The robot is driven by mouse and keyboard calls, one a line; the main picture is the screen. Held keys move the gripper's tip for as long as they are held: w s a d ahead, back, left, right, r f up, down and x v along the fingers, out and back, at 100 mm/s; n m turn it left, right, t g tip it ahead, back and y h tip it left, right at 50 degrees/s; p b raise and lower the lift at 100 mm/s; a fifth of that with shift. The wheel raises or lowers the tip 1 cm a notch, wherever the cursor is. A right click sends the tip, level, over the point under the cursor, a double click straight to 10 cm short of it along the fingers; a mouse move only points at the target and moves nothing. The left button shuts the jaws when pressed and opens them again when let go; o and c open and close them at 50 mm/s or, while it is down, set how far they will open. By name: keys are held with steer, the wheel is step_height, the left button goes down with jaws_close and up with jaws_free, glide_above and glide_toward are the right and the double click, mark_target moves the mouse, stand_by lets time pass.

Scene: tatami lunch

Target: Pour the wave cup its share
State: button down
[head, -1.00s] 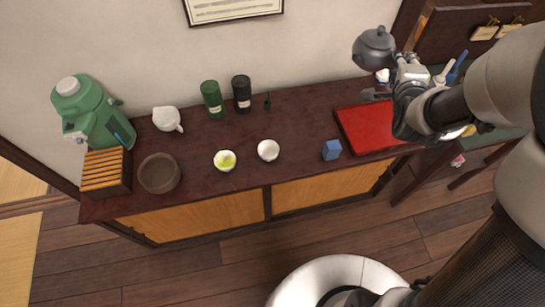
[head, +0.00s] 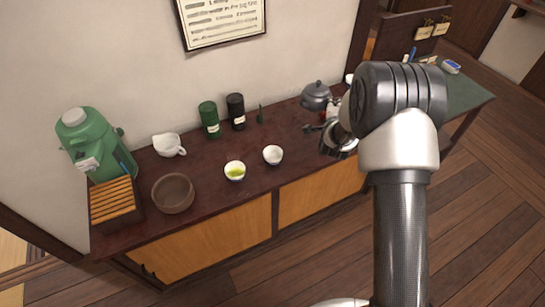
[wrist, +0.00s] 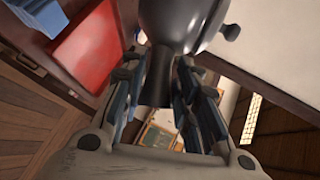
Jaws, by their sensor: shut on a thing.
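My gripper (wrist: 160,100) is shut on the side handle of a dark grey teapot (head: 316,95). The teapot's round body (wrist: 185,18) fills the top of the wrist view, with the handle (wrist: 158,75) between the finger pads. In the head view the teapot looks upright, near the wall at the right part of the cabinet. Two small cups stand on the cabinet to its left: one with green contents (head: 235,171) and a white one (head: 273,155). I cannot make out a wave pattern on either. My arm hides part of the cabinet top.
A white spouted pitcher (head: 168,145), green canister (head: 209,119), black canister (head: 236,111), brown bowl (head: 173,193), slatted wooden box (head: 115,202) and green dispenser (head: 90,140) stand to the left. A red tray (wrist: 95,45) and blue block (wrist: 35,12) show in the wrist view.

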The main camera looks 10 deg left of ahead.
steer(key=w+a+f+b, duration=0.1)
steer(key=f, duration=0.6)
steer(key=w+a+f, duration=0.1)
steer(key=w+f, duration=0.1)
steer(key=f, duration=0.5)
steer(key=shift+w+a+m+h+b, duration=0.15)
steer(key=shift+w+m+h+b, duration=0.15)
steer(key=shift+b, duration=0.1)
steer(key=shift+s, duration=0.15)
